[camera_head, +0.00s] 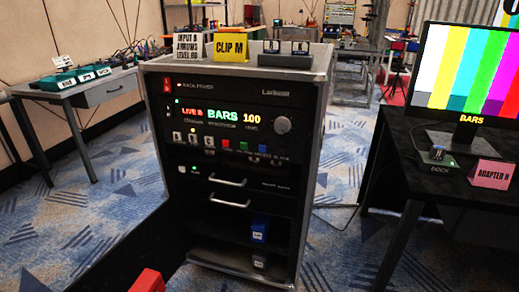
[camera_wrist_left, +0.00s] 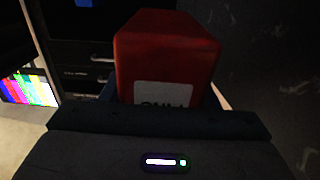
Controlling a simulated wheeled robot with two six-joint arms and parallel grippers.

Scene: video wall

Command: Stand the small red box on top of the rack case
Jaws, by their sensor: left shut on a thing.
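The small red box (camera_wrist_left: 166,62) fills the middle of the left wrist view, with a white label on its near face. My left gripper (camera_wrist_left: 163,103) is shut on it; its fingers are mostly hidden beside and behind the box. In the head view only the top of the red box (camera_head: 148,281) shows at the bottom edge, in front of and lower than the rack case (camera_head: 312,120). The box is apart from the case top. My right gripper is in neither view.
On the case top stand a white card (camera_head: 187,46), a yellow CLIP M card (camera_head: 231,48) and a low dark holder (camera_head: 285,60). A narrow bare strip runs along the top's front edge. A dark desk (camera_head: 450,180) with a monitor stands at the right.

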